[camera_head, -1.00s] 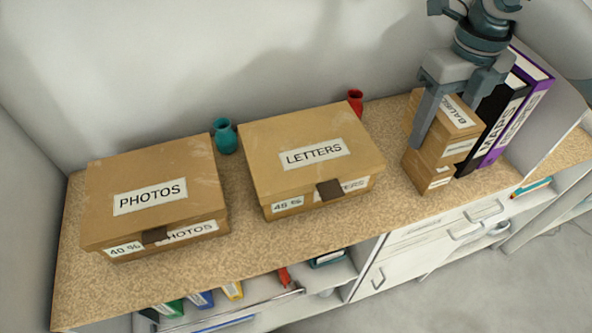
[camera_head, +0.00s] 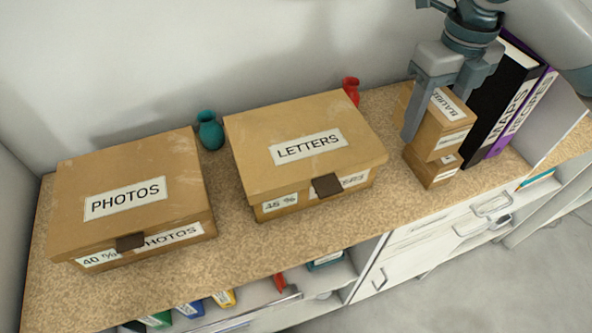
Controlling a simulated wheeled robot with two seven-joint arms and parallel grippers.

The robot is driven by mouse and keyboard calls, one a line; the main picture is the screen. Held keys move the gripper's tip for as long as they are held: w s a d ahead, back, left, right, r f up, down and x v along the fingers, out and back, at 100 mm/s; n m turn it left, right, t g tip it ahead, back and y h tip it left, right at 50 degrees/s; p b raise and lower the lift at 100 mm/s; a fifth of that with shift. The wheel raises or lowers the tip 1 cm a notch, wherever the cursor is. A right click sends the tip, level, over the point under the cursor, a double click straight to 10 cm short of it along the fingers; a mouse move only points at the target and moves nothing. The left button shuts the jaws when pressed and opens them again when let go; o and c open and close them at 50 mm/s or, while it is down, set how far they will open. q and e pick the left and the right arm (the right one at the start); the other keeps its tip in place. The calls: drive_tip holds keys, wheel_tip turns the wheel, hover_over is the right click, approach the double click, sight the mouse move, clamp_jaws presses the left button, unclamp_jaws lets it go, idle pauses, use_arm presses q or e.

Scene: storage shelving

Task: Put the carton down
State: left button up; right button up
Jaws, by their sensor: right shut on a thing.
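My right gripper (camera_head: 432,108) comes down from the top right and is shut on a small brown carton (camera_head: 436,138) with white labels. One finger shows on the carton's left side; the other is mostly hidden behind it. The held carton sits on or just above another small carton (camera_head: 434,168) that stands on the speckled shelf top (camera_head: 300,235). I cannot tell whether the two cartons touch fully. My left gripper is not in view.
A black binder (camera_head: 500,100) and a purple binder (camera_head: 520,120) stand close right of the cartons. The LETTERS box (camera_head: 260,160) and PHOTOS box (camera_head: 100,180) lie to the left. A teal vase (camera_head: 210,130) and a red vase (camera_head: 351,90) stand behind.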

drive_tip(key=shift+w+f, duration=0.1)
drive_tip(key=p, duration=0.2)
hover_over(396, 192)
wheel_tip(396, 192, down, 14)
drive_tip(key=shift+w, duration=0.1)
drive_tip(key=shift+f, duration=0.1)
idle(0.4)
wheel_tip(396, 192, down, 3)
drive_tip(key=shift+r+p, duration=0.15)
drive_tip(key=shift+p, duration=0.3)
drive_tip(key=shift+f, duration=0.45)
drive_tip(key=shift+f, duration=0.15)
drive_tip(key=o, duration=1.3)
